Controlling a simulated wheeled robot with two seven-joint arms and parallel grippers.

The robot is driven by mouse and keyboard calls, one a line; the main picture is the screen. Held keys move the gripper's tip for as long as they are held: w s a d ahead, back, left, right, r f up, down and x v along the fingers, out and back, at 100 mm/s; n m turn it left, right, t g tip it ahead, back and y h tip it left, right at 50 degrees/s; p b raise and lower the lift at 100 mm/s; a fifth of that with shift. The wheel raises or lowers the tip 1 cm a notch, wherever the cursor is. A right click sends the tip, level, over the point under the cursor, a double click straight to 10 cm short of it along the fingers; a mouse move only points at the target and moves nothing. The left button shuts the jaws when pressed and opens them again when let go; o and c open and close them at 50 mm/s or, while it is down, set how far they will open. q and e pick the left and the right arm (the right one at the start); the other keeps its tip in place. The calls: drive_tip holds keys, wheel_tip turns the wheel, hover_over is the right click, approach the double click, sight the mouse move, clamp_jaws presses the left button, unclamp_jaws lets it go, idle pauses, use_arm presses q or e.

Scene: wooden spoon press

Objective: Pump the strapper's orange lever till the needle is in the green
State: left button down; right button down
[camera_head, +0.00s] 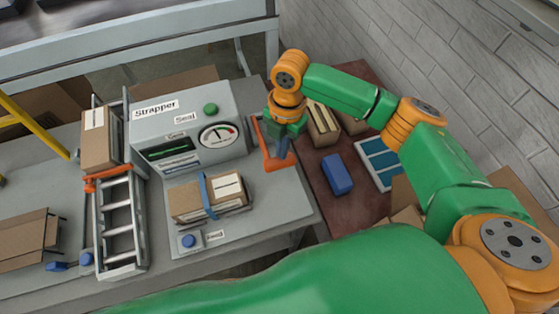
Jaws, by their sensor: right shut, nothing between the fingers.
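The grey strapper (188,118) stands on the table left of centre. Its round gauge (218,135) is on the front face, with a white dial and coloured marks. The needle is too small to read with certainty. The orange lever (268,157) is at the strapper's right side, with its wide end low over the bench plate. My right gripper (282,150) points down at the lever, its fingers shut and empty. It overlaps part of the lever, and I cannot tell whether they touch. My left gripper is not in view.
A strapped cardboard box (228,187) lies before the strapper, near a blue Feed button (188,241). A green Seal button (210,108) is on top. A roller track (119,220) runs at left. A blue block (337,174) lies on the dark red surface at right.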

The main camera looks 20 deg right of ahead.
drive_tip(key=shift+f+b, duration=1.05)
drive_tip(key=shift+f, duration=1.2)
drive_tip(key=shift+r, duration=0.1)
drive_tip(key=shift+w+d+r+p, duration=0.15)
drive_tip(key=shift+d+p, duration=0.1)
drive_tip(key=shift+p, duration=0.05)
drive_tip(key=shift+w+d+r, duration=0.35)
drive_tip(key=shift+w+d, duration=0.3)
drive_tip(key=shift+d, duration=0.15)
drive_tip(key=shift+w+d, duration=0.1)
drive_tip(key=shift+d, duration=0.05)
